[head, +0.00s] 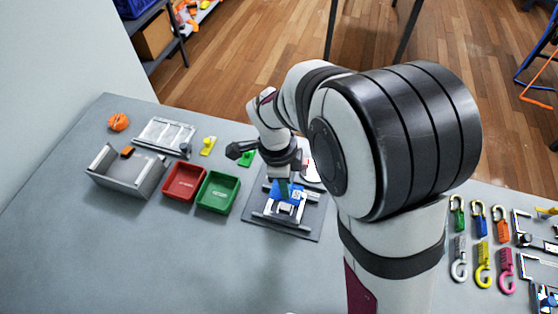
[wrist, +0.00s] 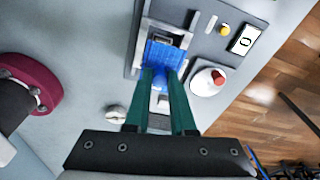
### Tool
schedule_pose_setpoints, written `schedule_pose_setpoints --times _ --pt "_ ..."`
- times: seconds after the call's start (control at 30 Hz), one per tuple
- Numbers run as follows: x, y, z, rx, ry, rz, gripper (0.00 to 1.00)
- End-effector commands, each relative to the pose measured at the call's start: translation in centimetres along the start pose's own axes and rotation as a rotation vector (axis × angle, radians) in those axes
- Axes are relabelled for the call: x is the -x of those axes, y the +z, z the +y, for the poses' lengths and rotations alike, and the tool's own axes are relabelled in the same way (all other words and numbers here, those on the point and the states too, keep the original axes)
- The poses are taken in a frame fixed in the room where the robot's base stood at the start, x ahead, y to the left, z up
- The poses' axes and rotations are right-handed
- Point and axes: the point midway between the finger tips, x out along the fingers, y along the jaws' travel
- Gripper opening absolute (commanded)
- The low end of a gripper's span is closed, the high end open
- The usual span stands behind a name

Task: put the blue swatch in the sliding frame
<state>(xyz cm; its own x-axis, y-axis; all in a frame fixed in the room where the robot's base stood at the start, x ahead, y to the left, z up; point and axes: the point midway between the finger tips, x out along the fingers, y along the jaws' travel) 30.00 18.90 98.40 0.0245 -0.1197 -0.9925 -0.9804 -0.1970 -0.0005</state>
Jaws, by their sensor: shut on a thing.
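The blue swatch (head: 283,190) is at the sliding frame (head: 290,209), a light metal fixture on a dark board. In the wrist view the swatch (wrist: 163,55) lies between the side rails of the frame (wrist: 166,27), its far edge near the dark clamp opening. My gripper (head: 287,186) comes down over the swatch from above. In the wrist view its two green fingers (wrist: 161,76) are shut on the near end of the swatch. I cannot tell whether the swatch rests on the frame or hangs just above it.
Green (head: 217,191) and red (head: 184,181) trays stand to the left, with a grey open box (head: 125,174) beyond. Several coloured hooks lie at the right. The front table is clear.

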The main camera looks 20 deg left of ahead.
Motion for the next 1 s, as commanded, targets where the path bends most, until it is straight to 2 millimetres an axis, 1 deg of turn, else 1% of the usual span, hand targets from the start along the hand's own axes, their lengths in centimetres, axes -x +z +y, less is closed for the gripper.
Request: schedule_pose_setpoints --times 0.07,0.3,0.5,0.63,1.0 --pt "-0.6 0.0 0.1 -0.007 0.002 0.001 0.0" --pt "-3.7 0.4 0.1 -0.005 0.004 0.002 0.0" --pt "-5.5 0.7 0.0 -0.005 0.002 0.001 0.0" --pt "-6.0 0.7 0.0 -0.005 0.002 0.001 0.0" --pt "-6.1 0.8 0.0 -0.005 0.001 0.0 0.0"
